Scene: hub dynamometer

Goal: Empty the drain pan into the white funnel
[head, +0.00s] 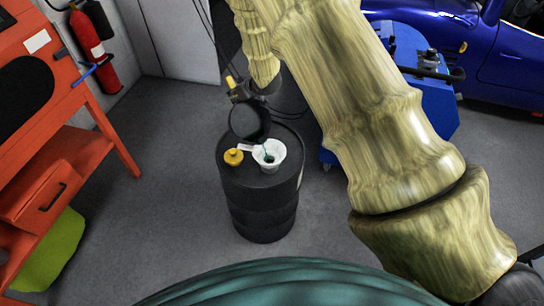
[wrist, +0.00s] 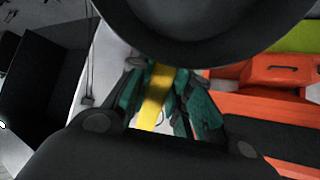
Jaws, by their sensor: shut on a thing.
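The black drain pan (head: 249,118) is tipped steeply above the barrel, its round dark side towards the head camera. Its dark rim (wrist: 215,42) fills the top of the wrist view. My gripper (wrist: 158,92) is shut on the pan's yellow handle (wrist: 153,98); the handle also shows in the head view (head: 231,82). The white funnel (head: 280,155) stands on the black barrel's top, just below the pan's lower edge and a little right. A thin greenish streak runs from the pan's edge towards the funnel, and dark green shows inside the funnel. The pan's inside is mostly hidden.
A yellow item (head: 233,157) sits on the black barrel (head: 260,205) left of the funnel. An orange cabinet (head: 45,150) and a red fire extinguisher (head: 86,40) are at left. Blue equipment (head: 432,100) and a blue car (head: 500,50) are at right. Floor around the barrel is clear.

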